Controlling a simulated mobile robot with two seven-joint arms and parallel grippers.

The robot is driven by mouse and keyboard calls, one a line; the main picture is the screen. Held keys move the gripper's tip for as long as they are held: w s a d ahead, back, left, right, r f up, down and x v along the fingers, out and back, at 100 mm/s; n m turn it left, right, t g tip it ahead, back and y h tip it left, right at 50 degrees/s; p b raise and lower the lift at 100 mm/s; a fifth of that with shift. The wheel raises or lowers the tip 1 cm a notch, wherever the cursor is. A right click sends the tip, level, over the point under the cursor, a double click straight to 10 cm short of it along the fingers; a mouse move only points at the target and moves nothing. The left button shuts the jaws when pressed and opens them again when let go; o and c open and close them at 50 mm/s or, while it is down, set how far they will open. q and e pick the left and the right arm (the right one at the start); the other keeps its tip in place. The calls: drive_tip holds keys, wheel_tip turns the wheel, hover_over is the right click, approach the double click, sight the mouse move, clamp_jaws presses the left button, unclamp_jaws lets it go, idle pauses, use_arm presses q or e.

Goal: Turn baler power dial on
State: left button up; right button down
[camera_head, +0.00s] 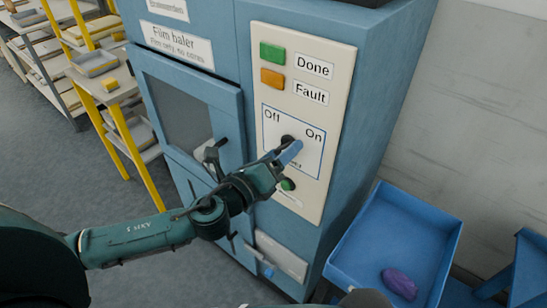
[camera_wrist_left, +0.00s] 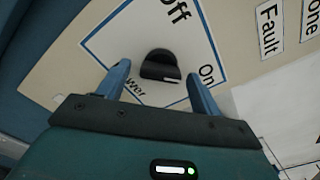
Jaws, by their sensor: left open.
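The power dial (camera_head: 287,140) is a black knob on the baler's cream control panel (camera_head: 309,55), inside a blue-outlined square between the labels "Off" and "On". In the left wrist view the dial (camera_wrist_left: 160,64) shows a small white mark on its rim; I cannot tell which label it is set to. My left gripper (camera_head: 287,152) is open at the panel, its blue fingers partly covering the dial in the head view. In the left wrist view the fingers stand apart on either side of the dial's near end, with gaps visible. My right gripper is not in view.
The panel also has a green light (camera_head: 272,53), an orange light (camera_head: 272,79) and a lower green button (camera_head: 288,184). A blue bin (camera_head: 395,240) holding a purple roll (camera_head: 399,284) stands at right. Yellow-framed shelving (camera_head: 137,152) stands at left.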

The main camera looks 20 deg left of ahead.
use_arm(q)
drive_tip(key=b+v, duration=0.4)
drive_tip(key=v, duration=0.9)
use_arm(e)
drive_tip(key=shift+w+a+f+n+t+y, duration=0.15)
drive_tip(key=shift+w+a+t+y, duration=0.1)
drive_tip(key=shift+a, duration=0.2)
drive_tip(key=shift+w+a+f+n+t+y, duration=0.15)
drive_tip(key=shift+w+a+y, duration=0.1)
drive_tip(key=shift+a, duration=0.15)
